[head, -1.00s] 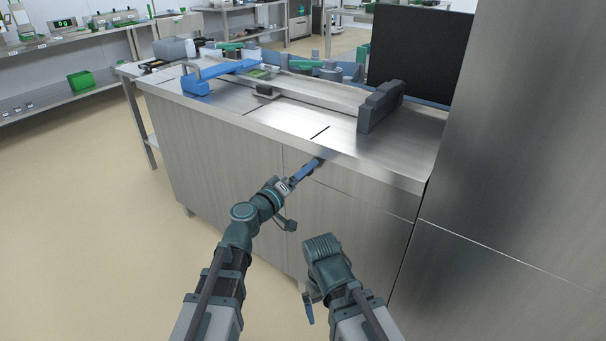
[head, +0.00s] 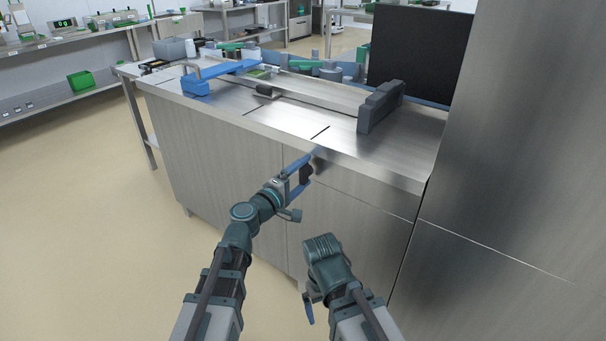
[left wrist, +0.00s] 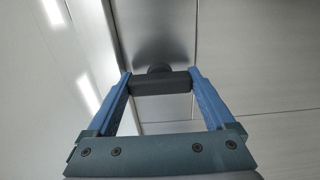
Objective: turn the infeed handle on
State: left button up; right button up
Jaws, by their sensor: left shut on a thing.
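The infeed handle is a short dark bar (left wrist: 160,84) on a round mount on the steel cabinet front. It also shows as a dark piece (head: 306,173) below the counter edge in the head view. My left gripper (head: 307,169) has its blue fingers on either side of it. In the left wrist view, the left gripper (left wrist: 160,76) is shut on the bar, which spans from finger to finger. My right gripper (head: 308,309) hangs low in front of the cabinet, away from the handle. One blue finger shows, and its opening is hidden.
The steel counter (head: 290,122) carries a blue arm (head: 215,76), rails and a grey block (head: 381,106). A tall steel cabinet (head: 520,150) stands at the right. The floor (head: 90,220) at the left is clear.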

dwell(0.4)
pick_arm(q)
jog(key=o, duration=1.1)
